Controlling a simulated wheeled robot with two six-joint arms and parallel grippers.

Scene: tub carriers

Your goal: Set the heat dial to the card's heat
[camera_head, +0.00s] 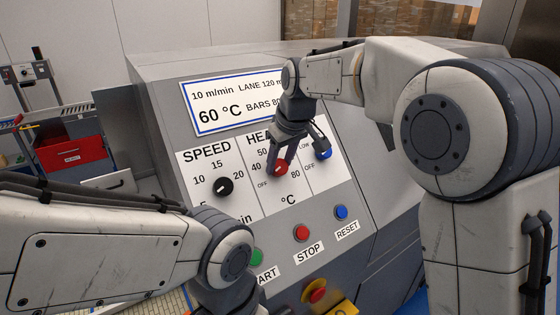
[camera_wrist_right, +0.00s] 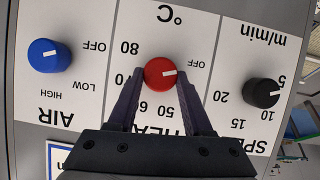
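The red heat dial (camera_wrist_right: 160,73) sits on the white HEAT panel; in the head view (camera_head: 281,168) it is partly covered by my right gripper. Its white pointer aims roughly at OFF. My right gripper (camera_wrist_right: 161,76) has one finger on each side of the dial; narrow gaps seem to show, so it looks open around it. It also shows in the head view (camera_head: 283,158). Numbers 50 to 80 show around the dial; 40 is hidden by a finger in the wrist view. The card (camera_head: 232,103) reads 60 °C. My left arm crosses the lower left; its fingers are not visible.
The black speed dial (camera_head: 223,187) and blue air dial (camera_head: 323,153) flank the heat dial. Below are a green button (camera_head: 257,257), red stop button (camera_head: 301,232), blue reset button (camera_head: 341,212) and a red and yellow knob (camera_head: 316,291). A red bin (camera_head: 72,153) stands at left.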

